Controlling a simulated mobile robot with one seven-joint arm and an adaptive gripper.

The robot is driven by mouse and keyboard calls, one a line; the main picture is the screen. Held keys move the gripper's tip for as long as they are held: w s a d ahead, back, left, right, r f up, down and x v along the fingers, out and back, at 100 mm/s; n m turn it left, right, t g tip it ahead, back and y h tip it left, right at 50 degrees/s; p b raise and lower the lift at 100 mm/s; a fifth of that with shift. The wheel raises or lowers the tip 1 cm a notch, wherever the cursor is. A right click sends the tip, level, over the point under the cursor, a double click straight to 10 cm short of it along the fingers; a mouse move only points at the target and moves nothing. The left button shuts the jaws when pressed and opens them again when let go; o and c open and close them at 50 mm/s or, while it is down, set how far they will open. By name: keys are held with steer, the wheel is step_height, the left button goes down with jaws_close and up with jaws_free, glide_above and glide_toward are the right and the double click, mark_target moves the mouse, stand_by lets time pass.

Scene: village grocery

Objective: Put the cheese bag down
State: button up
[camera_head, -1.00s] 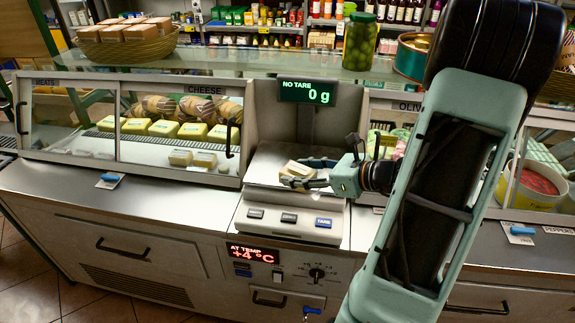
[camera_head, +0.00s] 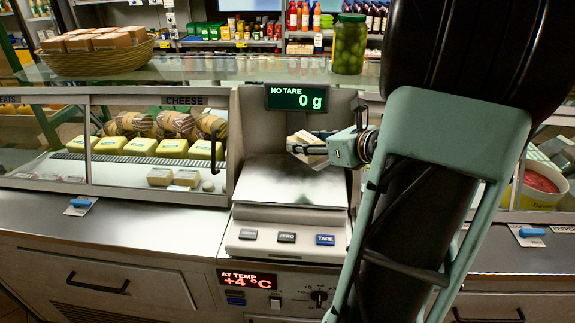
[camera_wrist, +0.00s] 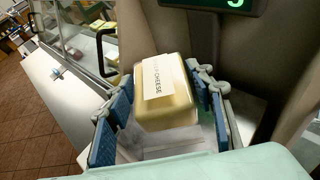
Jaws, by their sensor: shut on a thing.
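The cheese bag, a pale yellow block with a white label reading CHEESE, is between the fingers of my gripper in the wrist view (camera_wrist: 168,98). In the head view the cheese bag (camera_head: 304,140) shows only in part. My gripper (camera_head: 312,146) is shut on it, with blue finger pads on either side in the wrist view (camera_wrist: 162,115). It is above the back part of the scale's metal plate (camera_head: 290,185), near the display column. The scale display (camera_head: 298,98) reads NO TARE and 0 g.
The glass cheese case (camera_head: 150,145) with several cheese blocks stands left of the scale, with a dark handle (camera_head: 218,150). A pickle jar (camera_head: 350,44) and a basket of boxes (camera_head: 95,48) are on the glass shelf above. The steel counter (camera_head: 130,220) at left is mostly clear.

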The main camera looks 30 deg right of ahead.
steer(key=b, duration=0.1)
glide_above(290, 175)
steer(key=f, duration=0.5)
steer(key=shift+s+d+f, duration=0.1)
steer(key=shift+s+f, duration=0.15)
steer(key=f, duration=0.3)
steer(key=shift+w+f+b, duration=0.15)
steer(key=shift+w+b, duration=0.25)
steer(key=shift+f, duration=0.3)
steer(key=shift+f, duration=0.1)
steer(key=o, duration=1.5)
